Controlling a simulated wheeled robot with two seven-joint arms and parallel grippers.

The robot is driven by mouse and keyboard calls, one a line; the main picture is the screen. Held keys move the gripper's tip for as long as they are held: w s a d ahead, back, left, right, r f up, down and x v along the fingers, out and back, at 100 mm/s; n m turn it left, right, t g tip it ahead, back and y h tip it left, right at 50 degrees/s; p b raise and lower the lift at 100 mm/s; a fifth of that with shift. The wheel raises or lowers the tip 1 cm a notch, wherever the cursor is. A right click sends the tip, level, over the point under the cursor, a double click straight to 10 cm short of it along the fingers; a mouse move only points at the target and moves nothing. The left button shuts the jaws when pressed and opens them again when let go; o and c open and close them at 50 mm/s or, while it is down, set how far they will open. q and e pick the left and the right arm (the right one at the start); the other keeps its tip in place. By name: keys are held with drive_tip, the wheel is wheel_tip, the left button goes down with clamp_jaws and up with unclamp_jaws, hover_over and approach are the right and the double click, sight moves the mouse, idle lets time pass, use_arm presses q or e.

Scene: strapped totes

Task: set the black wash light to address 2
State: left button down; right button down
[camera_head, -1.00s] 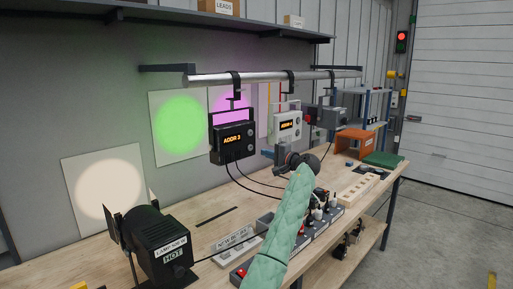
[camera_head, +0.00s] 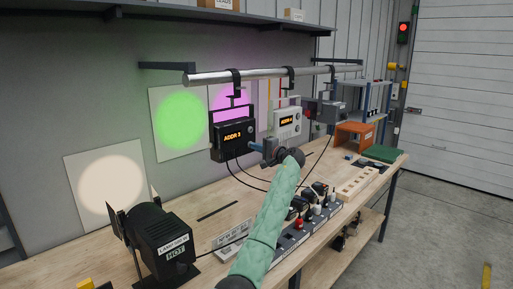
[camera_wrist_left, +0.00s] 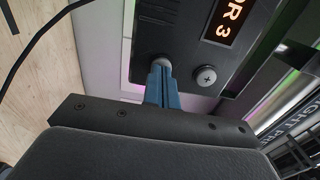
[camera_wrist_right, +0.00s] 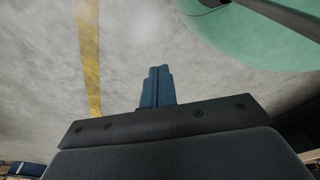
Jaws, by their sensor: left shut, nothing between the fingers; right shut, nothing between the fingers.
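The black wash light (camera_head: 221,152) hangs from the rail, and its orange display (camera_head: 233,136) reads ADDR 3. In the left wrist view its face (camera_wrist_left: 180,40) shows the end of that display and two round buttons. My left gripper (camera_head: 252,146) is shut and empty at the light's right side. In the left wrist view its fingertips (camera_wrist_left: 161,70) are at one button (camera_wrist_left: 165,62) and partly cover it; I cannot tell whether it is pressed. The other button (camera_wrist_left: 206,76) is clear of the fingers. My right gripper (camera_wrist_right: 160,72) is shut and empty over the floor.
A white light (camera_head: 287,122) with its own display hangs just right, and a grey one (camera_head: 327,112) beyond. A lamp marked HOT (camera_head: 165,243) stands at the bench's near left. A power strip (camera_head: 290,240) with plugs and dangling black cables lie beneath the rail.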

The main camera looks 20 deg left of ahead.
use_arm(q)
drive_tip(key=shift+w+a+r+b, duration=0.1)
drive_tip(key=shift+a+r+b, duration=0.05)
drive_tip(key=shift+a+b, duration=0.3)
drive_tip(key=shift+w+a+r+b, duration=0.1)
drive_tip(key=shift+a+b, duration=0.1)
drive_tip(key=shift+b, duration=0.3)
use_arm(e)
drive_tip(key=w, duration=0.1)
drive_tip(key=w+r, duration=0.1)
drive_tip(key=w+a, duration=0.1)
drive_tip(key=w, duration=0.1)
drive_tip(key=shift+w+r, duration=0.1)
drive_tip(key=shift+r, duration=0.1)
drive_tip(key=shift+d, duration=0.2)
